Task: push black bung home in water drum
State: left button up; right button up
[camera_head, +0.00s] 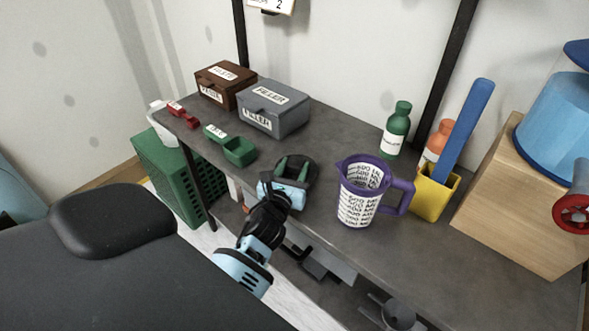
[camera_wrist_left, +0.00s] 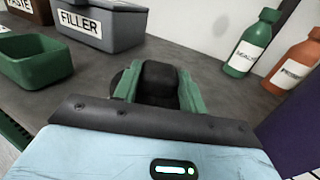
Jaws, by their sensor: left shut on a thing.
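My left gripper (camera_head: 293,170) is over the bench's front part. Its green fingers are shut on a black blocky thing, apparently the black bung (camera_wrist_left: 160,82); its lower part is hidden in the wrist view. A dark rounded edge shows around the fingers, and I cannot tell whether it belongs to the same thing. The blue water drum (camera_head: 553,112) lies at the far right on a wooden box, cut off by the picture edge. A red ring with a grey middle (camera_head: 573,209) shows at its near side. My left gripper is well apart from the drum. My right gripper is not in view.
A purple measuring jug (camera_head: 357,197) stands just right of my left gripper. Beyond it are a yellow pot (camera_head: 432,198) with a blue stick, a green bottle (camera_head: 397,130), an orange bottle and the wooden box (camera_head: 497,205). Green tray (camera_head: 239,151) and filler box (camera_head: 273,107) stand left.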

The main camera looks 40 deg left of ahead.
aim_at(294, 167)
pick_arm(q)
jog(key=shift+r, duration=0.7)
notch_tip(294, 167, up, 2)
jog(key=shift+r+p, duration=0.25)
jog(key=shift+p, duration=0.35)
jog(key=d+b+v, duration=0.1)
jog(key=v, duration=1.4)
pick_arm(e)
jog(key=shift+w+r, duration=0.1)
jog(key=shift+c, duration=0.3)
pick_arm(q)
jog(key=s+d+r+m+h, duration=0.3)
jog(key=d+r+h, duration=0.1)
jog(key=d, duration=0.3)
jog(key=shift+s+d+r+m+t+h, duration=0.2)
jog(key=shift+s+d+m+t+h, duration=0.15)
jog(key=shift+h, duration=0.45)
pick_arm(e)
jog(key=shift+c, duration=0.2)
pick_arm(q)
jog(key=shift+d, duration=0.15)
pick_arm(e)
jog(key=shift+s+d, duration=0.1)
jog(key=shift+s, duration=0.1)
